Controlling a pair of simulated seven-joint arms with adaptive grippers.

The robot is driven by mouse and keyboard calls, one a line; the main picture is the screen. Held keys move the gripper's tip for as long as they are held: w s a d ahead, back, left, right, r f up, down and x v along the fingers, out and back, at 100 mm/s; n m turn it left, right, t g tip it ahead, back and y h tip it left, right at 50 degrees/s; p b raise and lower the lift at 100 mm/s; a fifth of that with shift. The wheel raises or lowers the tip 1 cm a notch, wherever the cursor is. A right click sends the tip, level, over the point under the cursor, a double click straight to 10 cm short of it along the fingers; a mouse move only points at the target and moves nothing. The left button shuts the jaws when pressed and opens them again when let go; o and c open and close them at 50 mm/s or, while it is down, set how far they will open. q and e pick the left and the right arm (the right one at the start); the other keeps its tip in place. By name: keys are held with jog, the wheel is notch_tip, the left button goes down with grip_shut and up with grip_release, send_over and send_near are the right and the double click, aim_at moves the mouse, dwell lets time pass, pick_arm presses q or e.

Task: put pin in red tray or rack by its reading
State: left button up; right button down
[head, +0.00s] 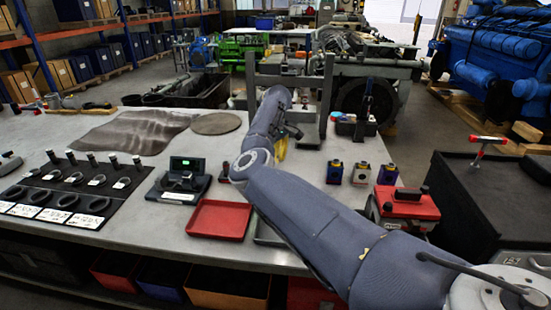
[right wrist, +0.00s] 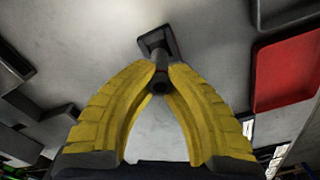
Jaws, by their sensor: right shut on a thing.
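My right gripper (head: 282,150) is over the bench right of the gauge, its yellow fingers partly hidden by my arm. In the right wrist view the right gripper (right wrist: 161,84) is shut on a dark grey tubular pin (right wrist: 158,80). A dark square block (right wrist: 153,40) shows at the pin's far end; I cannot tell whether they touch. The empty red tray (head: 220,219) is at the front bench edge and also shows in the right wrist view (right wrist: 286,72). The black rack (head: 85,187) with rings, upright pins and white labels is at the left. The gauge (head: 182,181) has a lit green display, too small to read.
A grey tray (head: 268,234) beside the red one is partly hidden by my arm. Several small coloured bottles (head: 361,173) and a red-topped box (head: 405,205) stand at the right. A grey mat (head: 133,131) and a round disc (head: 216,124) lie farther back.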

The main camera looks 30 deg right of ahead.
jog(key=shift+f, duration=1.85)
dwell(1.4)
jog(key=c, duration=0.9)
grip_release()
jog(key=shift+r, duration=0.1)
jog(key=shift+r, duration=3.85)
